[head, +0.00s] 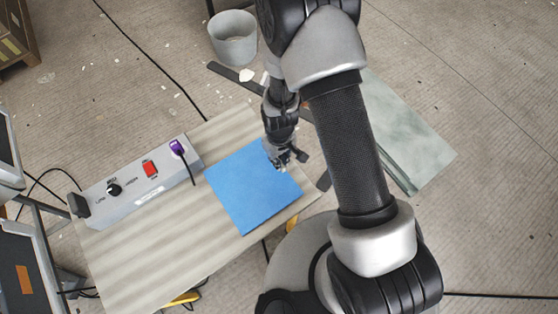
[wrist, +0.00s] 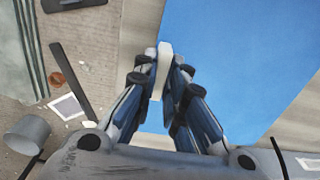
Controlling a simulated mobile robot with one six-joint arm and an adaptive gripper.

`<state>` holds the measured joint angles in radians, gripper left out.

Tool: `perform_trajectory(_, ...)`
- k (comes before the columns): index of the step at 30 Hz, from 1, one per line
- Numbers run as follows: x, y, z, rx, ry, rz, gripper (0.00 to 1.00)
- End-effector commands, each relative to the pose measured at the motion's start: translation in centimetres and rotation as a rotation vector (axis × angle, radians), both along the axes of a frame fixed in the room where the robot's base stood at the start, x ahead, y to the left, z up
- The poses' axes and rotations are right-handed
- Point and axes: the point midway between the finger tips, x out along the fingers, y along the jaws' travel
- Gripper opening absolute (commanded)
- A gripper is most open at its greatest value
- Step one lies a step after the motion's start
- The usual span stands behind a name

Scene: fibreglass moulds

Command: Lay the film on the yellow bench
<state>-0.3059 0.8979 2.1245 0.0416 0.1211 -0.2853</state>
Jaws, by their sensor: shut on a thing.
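The film is a flat blue square sheet (head: 248,190) over the right part of a pale, striped bench top (head: 140,250), with yellow bits showing under its edge. My gripper (head: 280,160) is at the sheet's upper right edge in the head view. In the wrist view the blue sheet (wrist: 245,60) fills the upper right. My gripper's fingers (wrist: 163,72) are shut on a small whitish tab at the film's edge. Whether the sheet touches the bench top or hangs just above it, I cannot tell.
A grey control box (head: 140,190) with a red switch and a purple plug stands along the bench's upper left side. A grey bucket (head: 233,40), a dark strip (head: 235,78) and a greenish slab (head: 425,150) are beyond the bench. Black cables cross the floor.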

Motion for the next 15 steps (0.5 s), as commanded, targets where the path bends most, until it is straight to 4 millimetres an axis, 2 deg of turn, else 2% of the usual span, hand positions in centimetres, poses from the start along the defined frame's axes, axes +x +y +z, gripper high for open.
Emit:
perform_trajectory(2, 0.0, 0.0, -0.95, 0.0, 0.0, 0.0, 0.0)
perform_trajectory(12, 0.04, 0.01, -1.16, 0.001, -0.001, 0.0, 0.0)
perform_trajectory(13, 0.04, 0.01, -1.12, 0.001, -0.001, 0.0, 0.13)
perform_trajectory(15, 0.04, 0.01, -1.04, 0.001, -0.001, 0.0, 0.17)
